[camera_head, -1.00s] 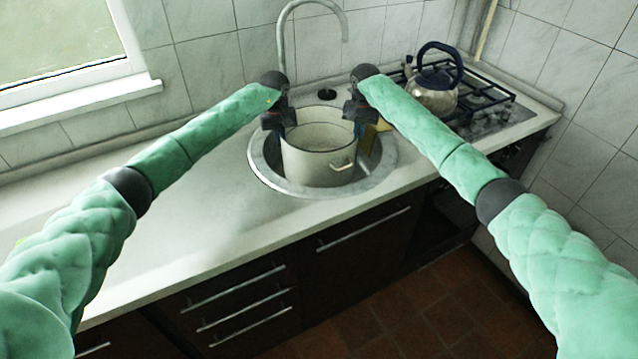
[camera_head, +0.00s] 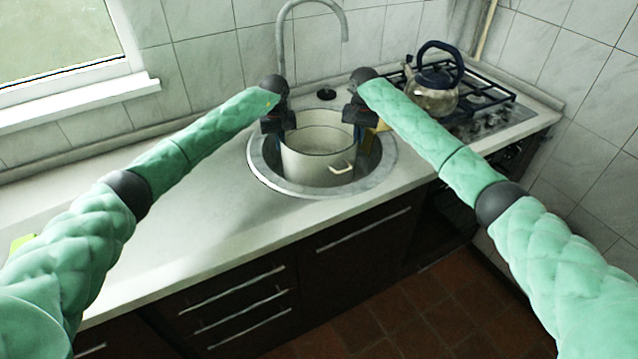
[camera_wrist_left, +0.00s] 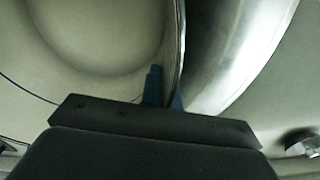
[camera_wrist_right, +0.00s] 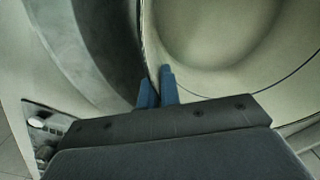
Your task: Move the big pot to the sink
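The big pot (camera_head: 308,167), cream enamel with a dark rim line, stands upright inside the round metal sink (camera_head: 262,166). My left gripper (camera_head: 289,119) is at the pot's left rim. In the left wrist view its blue fingers (camera_wrist_left: 165,90) straddle the pot wall, one inside and one outside. My right gripper (camera_head: 361,118) is at the right rim. In the right wrist view its blue fingers (camera_wrist_right: 156,88) are close together around the rim. Both look shut on the pot. Whether the pot's base touches the sink bottom is hidden.
A curved faucet (camera_head: 283,45) rises behind the sink. A kettle (camera_head: 433,92) stands on the gas stove (camera_head: 490,112) to the right. A yellowish object (camera_head: 383,125) is partly hidden behind my right gripper. The counter (camera_head: 190,200) left of the sink is clear.

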